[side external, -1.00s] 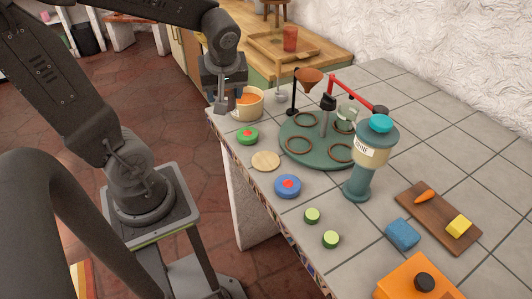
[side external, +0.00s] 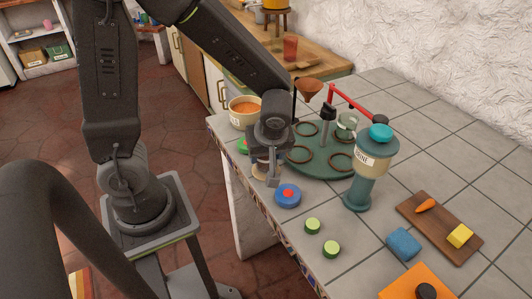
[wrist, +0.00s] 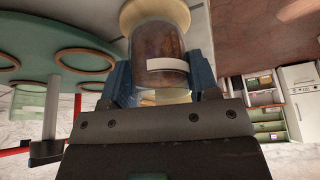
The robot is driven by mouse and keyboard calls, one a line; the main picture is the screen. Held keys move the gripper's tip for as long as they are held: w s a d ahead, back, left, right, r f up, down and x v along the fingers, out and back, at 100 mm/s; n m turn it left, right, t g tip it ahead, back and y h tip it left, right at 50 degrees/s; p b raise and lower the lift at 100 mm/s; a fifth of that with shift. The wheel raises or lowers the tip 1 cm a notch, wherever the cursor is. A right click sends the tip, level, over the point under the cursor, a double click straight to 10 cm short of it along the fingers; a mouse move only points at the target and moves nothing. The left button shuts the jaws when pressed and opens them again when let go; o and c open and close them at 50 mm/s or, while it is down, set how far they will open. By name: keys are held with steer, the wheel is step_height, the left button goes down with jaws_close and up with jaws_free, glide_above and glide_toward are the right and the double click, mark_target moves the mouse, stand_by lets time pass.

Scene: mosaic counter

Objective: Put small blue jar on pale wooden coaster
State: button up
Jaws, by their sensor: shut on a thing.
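My gripper (side external: 267,172) is low over the counter, just behind the blue disc. In the wrist view it is shut on a small jar (wrist: 165,45), with a finger on each side. The jar looks dark brownish with a white label; I see no clear blue on it. The pale wooden coaster (wrist: 140,12) is at the jar's base, at the top of the upside-down wrist view. In the side view the coaster (side external: 258,170) is mostly hidden by my gripper. The jar appears on or just above it; I cannot tell whether they touch.
A blue disc with a red top (side external: 288,199) is close in front of my gripper. A green turntable with rings (side external: 325,170) stands behind it, with a teal grinder (side external: 357,195) to the right. A soup pot (side external: 244,121) is at the back left. Green pieces (side external: 312,226) lie in front.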

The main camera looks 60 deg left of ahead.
steer(key=shift+f, duration=0.25)
steer(key=shift+f, duration=0.15)
steer(key=o, duration=1)
steer(key=w+v, duration=0.1)
steer(key=v, duration=1)
steer(key=s+r+m+t+h, duration=0.1)
steer(key=s+r+m, duration=0.1)
steer(key=m, duration=0.3)
steer(key=s+r+m+t+h, duration=0.2)
steer(key=s+m, duration=0.2)
steer(key=m, duration=0.1)
steer(key=s+r+m+t+h, duration=0.1)
steer(key=s+r+m, duration=0.1)
steer(key=m, duration=0.3)
steer(key=shift+s+a+r+t, duration=0.25)
steer(key=shift+s+a+t, duration=0.05)
steer(key=shift+s, duration=0.25)
